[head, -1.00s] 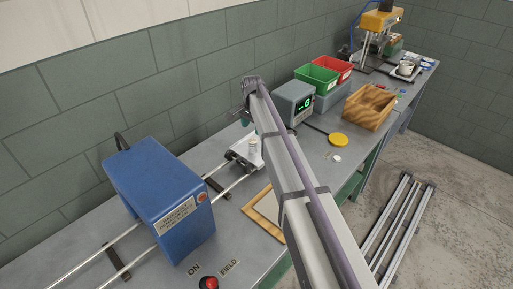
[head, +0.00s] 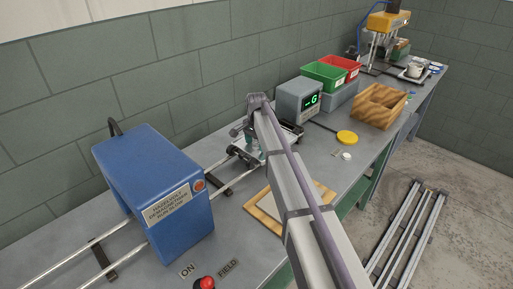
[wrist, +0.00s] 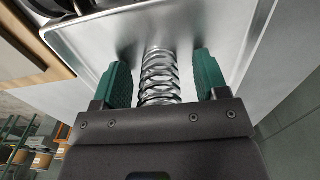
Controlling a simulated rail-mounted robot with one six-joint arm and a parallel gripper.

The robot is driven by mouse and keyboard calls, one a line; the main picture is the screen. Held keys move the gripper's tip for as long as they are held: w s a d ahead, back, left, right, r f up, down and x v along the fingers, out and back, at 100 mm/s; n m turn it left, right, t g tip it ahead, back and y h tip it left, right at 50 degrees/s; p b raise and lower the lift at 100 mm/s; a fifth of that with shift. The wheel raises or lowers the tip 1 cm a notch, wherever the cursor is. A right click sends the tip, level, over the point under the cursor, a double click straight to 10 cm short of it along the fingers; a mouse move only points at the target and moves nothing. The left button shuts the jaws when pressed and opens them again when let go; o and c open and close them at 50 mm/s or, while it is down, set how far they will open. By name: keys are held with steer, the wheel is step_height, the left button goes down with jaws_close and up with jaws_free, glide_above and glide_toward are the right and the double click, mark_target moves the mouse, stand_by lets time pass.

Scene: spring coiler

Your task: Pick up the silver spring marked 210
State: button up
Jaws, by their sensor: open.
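A silver coil spring (wrist: 160,76) stands between the two green finger pads of my gripper (wrist: 163,80) in the wrist view. The jaws are open, with a gap visible on each side of the spring. No 210 marking can be read on it. The spring is over a shiny metal tray (wrist: 85,32) with a raised rim. In the head view my gripper (head: 246,150) is down at the sliding carriage on the rails, and the arm and gripper hide the spring.
A blue demagnetiser box (head: 155,190) straddles the rails (head: 65,260) at the left. A wooden-framed board (head: 264,206) lies in front.

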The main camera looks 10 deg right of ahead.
steer(key=shift+r, duration=0.1)
steer(key=c, duration=1)
step_height(320, 180, up, 10)
steer(key=p, duration=1)
steer(key=shift+r, duration=0.2)
steer(key=shift+f, duration=0.15)
